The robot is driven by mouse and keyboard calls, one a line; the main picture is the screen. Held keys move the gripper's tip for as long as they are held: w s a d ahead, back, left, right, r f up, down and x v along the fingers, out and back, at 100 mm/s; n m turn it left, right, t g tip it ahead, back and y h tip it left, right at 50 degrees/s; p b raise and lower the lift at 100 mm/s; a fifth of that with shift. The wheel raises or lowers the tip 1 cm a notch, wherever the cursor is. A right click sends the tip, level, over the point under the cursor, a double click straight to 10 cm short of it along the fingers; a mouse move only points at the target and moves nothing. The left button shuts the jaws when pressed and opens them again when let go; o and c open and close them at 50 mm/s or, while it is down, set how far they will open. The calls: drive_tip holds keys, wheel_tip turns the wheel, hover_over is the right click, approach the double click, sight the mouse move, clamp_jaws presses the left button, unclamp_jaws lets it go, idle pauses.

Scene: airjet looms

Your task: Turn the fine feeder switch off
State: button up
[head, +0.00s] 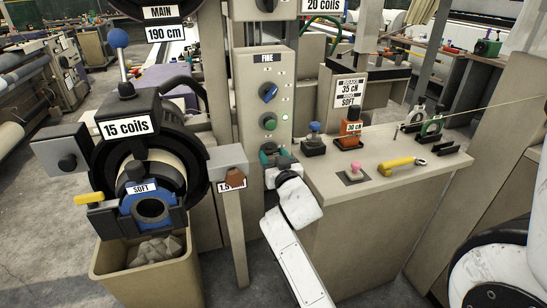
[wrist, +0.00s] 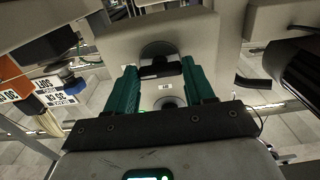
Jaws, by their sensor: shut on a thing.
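The grey feeder panel (head: 258,72) in the middle of the head view has a sign that seems to read FINE. A small label (wrist: 166,86) shows below the knob. The fingers partly hide the knob, and I cannot read its setting.
A grey bench (head: 390,180) at the right holds a blue button box, an orange device, a pink-topped button and a yellow-handled tool. The 15 coils feeder (head: 128,127) and a bin (head: 102,262) stand at the left. A grey post (head: 233,220) stands close to my arm.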

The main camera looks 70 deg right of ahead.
drive_tip(key=c, duration=0.3)
drive_tip(key=shift+n, duration=0.3)
drive_tip(key=n+p, duration=0.1)
drive_tip(key=n, duration=0.2)
drive_tip(key=shift+n, duration=0.3)
drive_tip(key=n+p, duration=0.2)
drive_tip(key=n, duration=0.2)
drive_tip(key=shift+n, duration=0.3)
drive_tip(key=n+p, duration=0.1)
drive_tip(key=n, duration=0.4)
drive_tip(key=shift+p, duration=0.35)
drive_tip(key=shift+n+p, duration=0.45)
drive_tip(key=shift+n, duration=1.65)
drive_tip(key=shift+f, duration=0.1)
